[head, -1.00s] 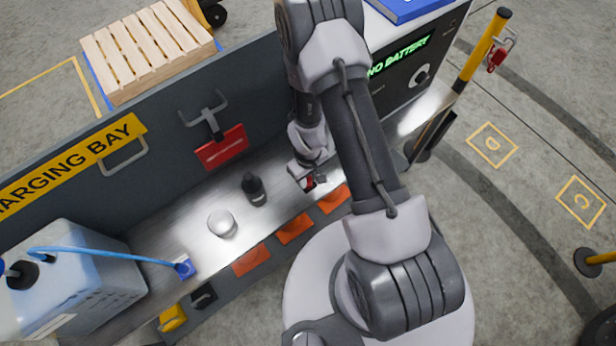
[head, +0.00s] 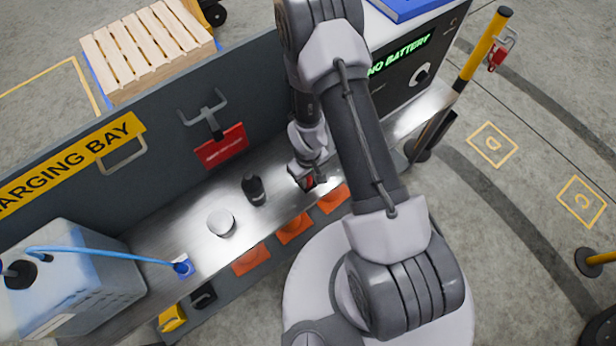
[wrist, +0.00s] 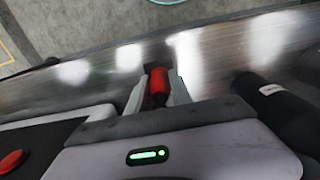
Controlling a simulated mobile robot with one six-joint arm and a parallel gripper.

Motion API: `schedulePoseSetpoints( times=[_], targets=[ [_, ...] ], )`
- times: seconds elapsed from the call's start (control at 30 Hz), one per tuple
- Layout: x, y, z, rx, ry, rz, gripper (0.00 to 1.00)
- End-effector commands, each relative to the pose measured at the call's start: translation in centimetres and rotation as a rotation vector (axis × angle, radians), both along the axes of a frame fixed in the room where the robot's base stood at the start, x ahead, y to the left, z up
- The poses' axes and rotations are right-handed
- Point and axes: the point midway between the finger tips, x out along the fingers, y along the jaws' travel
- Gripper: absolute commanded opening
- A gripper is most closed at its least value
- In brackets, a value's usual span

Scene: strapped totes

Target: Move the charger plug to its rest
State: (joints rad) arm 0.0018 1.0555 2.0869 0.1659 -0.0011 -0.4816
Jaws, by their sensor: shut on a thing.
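My gripper (head: 306,182) is low over the right part of the metal bench, partly hidden by my arm in the head view. It is shut on a small red object (wrist: 158,80), which shows between the two fingers in the wrist view. I take this for the charger plug, but its shape is mostly hidden. I cannot tell whether it touches the bench. A grey forked bracket (head: 206,112) on the back panel, above a red tag (head: 221,147), may be the rest; I cannot tell for sure.
A dark bottle (head: 254,189) and a white round jar (head: 221,223) stand left of my gripper. A blue-tipped hose (head: 183,266) runs from a pale container (head: 70,285) at the left. Orange pads (head: 294,228) line the bench front. A charger unit reading NO BATTERY (head: 400,54) stands right.

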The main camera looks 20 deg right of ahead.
Motion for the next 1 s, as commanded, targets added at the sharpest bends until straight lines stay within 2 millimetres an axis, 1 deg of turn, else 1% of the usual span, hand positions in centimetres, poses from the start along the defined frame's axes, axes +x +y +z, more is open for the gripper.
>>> schedulePoseSetpoints(
  times=[0.37, 0.4, 0.5, 0.77, 0.83, 0.87, 0.93, 1.0],
  targets=[
    [0.0, 0.0, -0.9, 0.0, 0.0, 0.0, 0.0],
    [0.0, 0.0, -0.8, 0.0, 0.0, 0.0, 0.34],
    [0.0, 0.0, -0.7, 0.0, 0.0, 0.0, 0.52],
    [0.0, 0.0, -0.7, 0.0, 0.0, 0.0, 0.52],
    [0.0, 0.0, -0.4, 0.0, 0.0, 0.0, 0.52],
    [0.0, 0.0, 0.0, 0.0, 0.0, 0.0, 0.52],
    [0.0, 0.0, 1.3, 0.0, 0.0, -0.001, 0.52],
    [0.0, 0.0, 3.1, 0.0, 0.0, -0.001, 0.52]
  ],
)
